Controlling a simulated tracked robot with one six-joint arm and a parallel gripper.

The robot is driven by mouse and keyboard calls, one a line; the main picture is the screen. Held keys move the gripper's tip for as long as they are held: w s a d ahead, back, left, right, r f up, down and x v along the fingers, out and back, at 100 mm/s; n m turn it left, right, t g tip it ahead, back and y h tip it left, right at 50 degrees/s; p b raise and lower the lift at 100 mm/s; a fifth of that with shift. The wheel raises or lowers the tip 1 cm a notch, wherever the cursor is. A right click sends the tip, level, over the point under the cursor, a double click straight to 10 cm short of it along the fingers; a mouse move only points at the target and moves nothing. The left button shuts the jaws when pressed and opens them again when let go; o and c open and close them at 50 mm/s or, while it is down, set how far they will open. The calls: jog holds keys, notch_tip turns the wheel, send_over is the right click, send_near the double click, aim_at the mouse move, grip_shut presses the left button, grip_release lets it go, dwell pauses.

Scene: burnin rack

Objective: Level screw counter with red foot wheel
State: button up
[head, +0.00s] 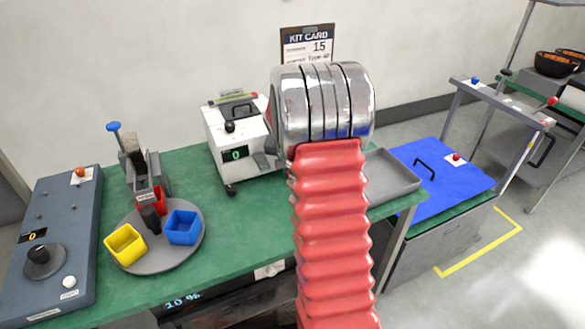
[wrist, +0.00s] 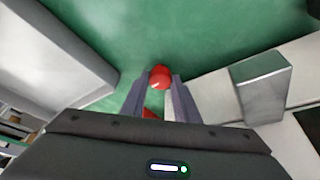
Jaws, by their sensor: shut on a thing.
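The screw counter (head: 238,142) is a white box on the green bench, with a dark handle on top, a black knob and a green display reading 0. A black foot (head: 231,189) shows under its near corner. In the wrist view, my gripper (wrist: 158,82) is low over the green bench top. It is shut on a round red piece (wrist: 160,75), which appears to be the red foot wheel. Another bit of red shows lower between the fingers. My red-sleeved arm covers the counter's right side in the head view, and the wheel is hidden there.
A round grey turntable (head: 165,258) holds yellow, blue and red bins left of the counter. A grey control box (head: 50,240) stands at far left. A grey tray (head: 390,178) lies right of my arm, before a blue mat (head: 440,180). Bench between turntable and counter is clear.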

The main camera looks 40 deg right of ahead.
jog(key=shift+m, duration=0.4)
jog(key=o, duration=1.1)
jog(key=shift+c, duration=0.2)
jog(key=shift+a, duration=0.1)
jog(key=shift+n, duration=0.7)
jog(key=shift+n+t+y, duration=0.3)
jog(key=shift+n, duration=0.2)
jog(key=shift+s+d+n+t+y, duration=0.15)
jog(key=shift+n+t+y, duration=0.15)
jog(key=shift+n, duration=0.85)
jog(key=shift+d+n+t+y, duration=0.15)
jog(key=shift+n+y, duration=0.25)
jog(key=shift+n, duration=0.75)
jog(key=shift+n+y, duration=0.5)
jog(key=shift+n, duration=0.8)
